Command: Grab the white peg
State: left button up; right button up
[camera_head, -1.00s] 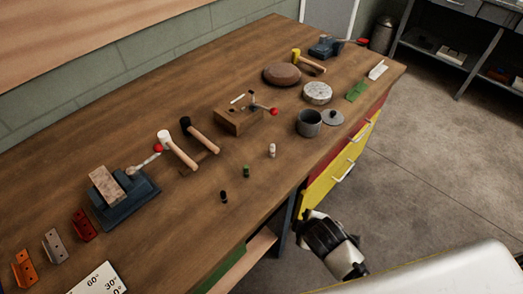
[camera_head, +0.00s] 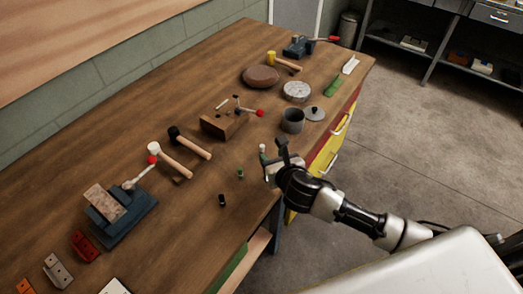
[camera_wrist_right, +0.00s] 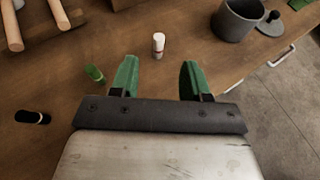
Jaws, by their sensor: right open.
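The white peg (camera_wrist_right: 158,45) stands upright on the wooden bench in the right wrist view, ahead of and between my fingers. In the head view the white peg (camera_head: 262,149) shows just left of my gripper, partly hidden low down. My right gripper (camera_wrist_right: 160,78) is open, with two green fingertips apart and nothing between them. In the head view my right gripper (camera_head: 272,158) is above the bench's front edge, close to the peg. My left gripper is not in view.
A green peg (camera_head: 240,174) and a black peg (camera_head: 222,200) stand nearby on the bench (camera_head: 180,220). A grey pot (camera_head: 292,121) stands behind the white peg, its lid (camera_head: 314,113) beside it. Two mallets (camera_head: 187,143) lie to the left.

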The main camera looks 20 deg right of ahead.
aim_at(263, 149)
jog(key=x, duration=0.5)
jog(key=shift+w+f, duration=0.1)
jog(key=shift+w, duration=0.2)
jog(key=shift+f+x, duration=0.15)
jog(key=shift+x, duration=1.15)
jog(key=shift+f+x, duration=0.2)
jog(key=shift+x, duration=1.1)
jog(key=shift+s, duration=0.15)
grip_shut()
